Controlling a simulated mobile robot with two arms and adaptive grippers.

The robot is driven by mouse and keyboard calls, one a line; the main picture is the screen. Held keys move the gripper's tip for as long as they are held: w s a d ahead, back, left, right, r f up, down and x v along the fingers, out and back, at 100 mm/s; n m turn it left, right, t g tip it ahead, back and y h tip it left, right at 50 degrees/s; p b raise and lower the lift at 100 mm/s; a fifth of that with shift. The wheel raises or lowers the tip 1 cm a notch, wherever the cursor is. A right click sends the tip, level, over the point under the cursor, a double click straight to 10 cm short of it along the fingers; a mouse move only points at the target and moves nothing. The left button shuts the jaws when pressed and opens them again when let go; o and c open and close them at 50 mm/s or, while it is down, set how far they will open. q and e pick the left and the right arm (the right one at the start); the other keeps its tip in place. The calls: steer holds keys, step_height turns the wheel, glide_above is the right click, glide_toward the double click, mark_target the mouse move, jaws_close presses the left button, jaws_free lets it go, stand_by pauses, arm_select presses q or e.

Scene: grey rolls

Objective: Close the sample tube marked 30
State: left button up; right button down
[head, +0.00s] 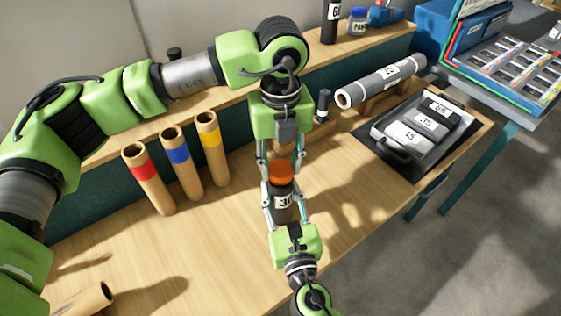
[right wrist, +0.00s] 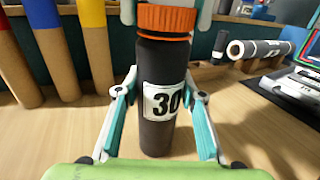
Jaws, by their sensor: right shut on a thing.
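The dark sample tube marked 30 (head: 282,207) stands upright, with its white label facing the right wrist camera (right wrist: 160,100). An orange ribbed cap (head: 280,173) is at its top; the right wrist view shows the cap (right wrist: 166,18) in line with the tube, with a thin orange ring just under it. I cannot tell how tightly it is seated. My left gripper (head: 281,172) comes from above, its fingers on both sides of the cap, shut on it. My right gripper (head: 285,205) comes from the front, shut on the tube's body.
Cardboard tubes with red (head: 145,172), blue (head: 179,156) and yellow (head: 211,140) bands stand at left. A grey roll (head: 385,80) lies on a wooden holder at the back. A dark tray (head: 393,149) with labelled pieces is at right. The front bench (head: 210,240) is mostly clear.

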arm_select(q)
steer(key=m, duration=0.3)
steer(key=shift+m, duration=0.3)
steer(key=m, duration=2.2)
steer(key=shift+f, duration=0.1)
steer(key=o, duration=1.3)
step_height(320, 180, up, 12)
